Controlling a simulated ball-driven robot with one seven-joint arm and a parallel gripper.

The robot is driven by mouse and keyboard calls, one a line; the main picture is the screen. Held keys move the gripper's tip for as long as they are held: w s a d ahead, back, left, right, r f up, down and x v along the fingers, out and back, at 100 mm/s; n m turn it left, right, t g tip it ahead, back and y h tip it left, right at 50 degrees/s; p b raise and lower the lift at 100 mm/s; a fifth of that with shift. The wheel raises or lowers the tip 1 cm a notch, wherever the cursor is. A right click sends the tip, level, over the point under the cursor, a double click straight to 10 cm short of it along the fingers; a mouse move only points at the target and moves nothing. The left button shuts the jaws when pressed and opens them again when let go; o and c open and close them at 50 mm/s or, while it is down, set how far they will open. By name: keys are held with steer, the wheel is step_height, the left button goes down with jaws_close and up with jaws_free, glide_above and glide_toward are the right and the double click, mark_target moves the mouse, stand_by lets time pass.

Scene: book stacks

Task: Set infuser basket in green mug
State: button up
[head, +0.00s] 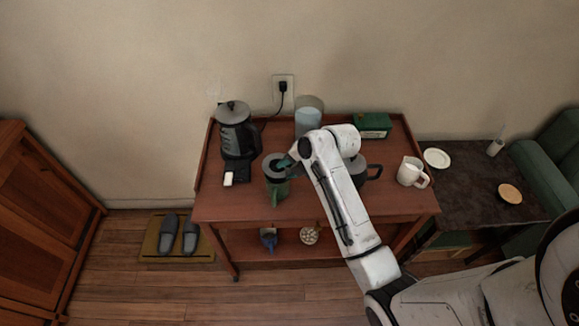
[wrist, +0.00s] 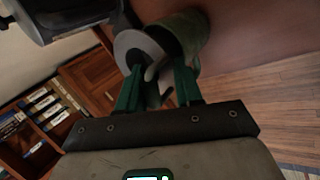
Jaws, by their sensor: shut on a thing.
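The green mug (head: 278,190) stands on the front left of the wooden cart top; it also shows in the wrist view (wrist: 190,32). The infuser basket is a grey ring-rimmed piece (head: 271,162) at the mug's mouth, and its rim shows in the wrist view (wrist: 126,42). My gripper (head: 287,161) with green fingers is at the right of the mug's mouth, shut on the infuser basket; it also shows in the wrist view (wrist: 158,82). I cannot tell how deep the basket sits, as its lower part is hidden.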

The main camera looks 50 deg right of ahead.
steer(key=shift+f+b, duration=0.85)
steer(key=shift+f, duration=0.3)
steer(key=shift+f, duration=0.2)
steer(key=shift+s+a+f+b, duration=0.15)
steer(key=shift+s+f+b, duration=0.15)
steer(key=shift+f+b, duration=0.3)
steer(key=o, duration=0.8)
steer(key=shift+f, duration=0.1)
steer(key=shift+o, duration=0.3)
steer(key=shift+w+r+p, duration=0.1)
steer(key=shift+r+p, duration=0.5)
steer(key=shift+r, duration=0.05)
steer(key=shift+o, duration=1.4)
steer(key=shift+r, duration=0.2)
steer(key=shift+w+r+p, duration=0.15)
steer(key=shift+r+p, duration=2.7)
steer(key=shift+r, duration=0.65)
